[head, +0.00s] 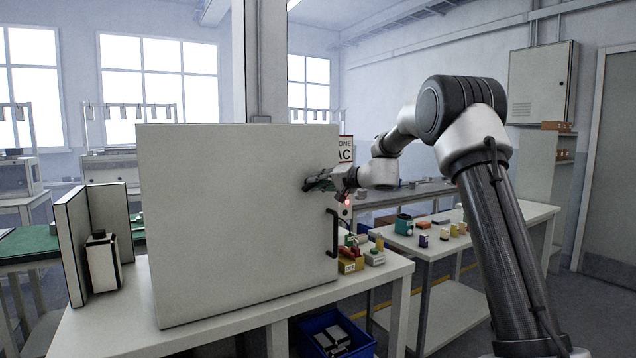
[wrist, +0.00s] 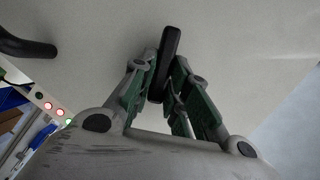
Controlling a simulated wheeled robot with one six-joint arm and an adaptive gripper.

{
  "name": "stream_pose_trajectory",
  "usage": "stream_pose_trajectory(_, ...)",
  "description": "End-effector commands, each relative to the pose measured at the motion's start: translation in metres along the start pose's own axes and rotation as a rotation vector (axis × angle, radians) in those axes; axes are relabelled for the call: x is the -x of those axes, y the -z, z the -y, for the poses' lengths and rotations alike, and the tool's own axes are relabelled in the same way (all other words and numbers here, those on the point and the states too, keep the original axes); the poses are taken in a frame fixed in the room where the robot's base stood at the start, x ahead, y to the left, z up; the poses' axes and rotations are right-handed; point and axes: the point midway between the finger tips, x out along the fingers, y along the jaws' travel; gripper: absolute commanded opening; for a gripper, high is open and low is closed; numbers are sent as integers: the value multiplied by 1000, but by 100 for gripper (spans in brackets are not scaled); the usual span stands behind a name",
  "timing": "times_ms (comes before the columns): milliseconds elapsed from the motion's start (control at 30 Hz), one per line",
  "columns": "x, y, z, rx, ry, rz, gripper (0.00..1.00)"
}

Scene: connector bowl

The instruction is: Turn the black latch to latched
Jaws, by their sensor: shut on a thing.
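The black latch (wrist: 171,45) is a dark bar on the pale door, seen in the wrist view between my fingers and sticking out past them. My gripper (wrist: 160,85) is shut on it, with a green-padded finger on each side. In the head view my gripper (head: 312,184) is at the right part of the large pale door panel (head: 225,220), and it hides most of the latch there. The latch's exact angle against the door edge is hard to tell. A black door handle (head: 333,233) is below my gripper.
The cabinet stands on a white table (head: 240,320). Small coloured items, including a yellow box (head: 350,265), lie right of the door. A blue bin (head: 338,335) is below. A second table (head: 465,245) holds several small objects.

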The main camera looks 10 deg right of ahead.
Motion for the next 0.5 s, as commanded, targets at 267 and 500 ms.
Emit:
stream_pose_trajectory(267, -2, -5, -4, -227, 93, 8, 0)
stream_pose_trajectory(500, -3, -7, -5, -372, 153, 12, 0)
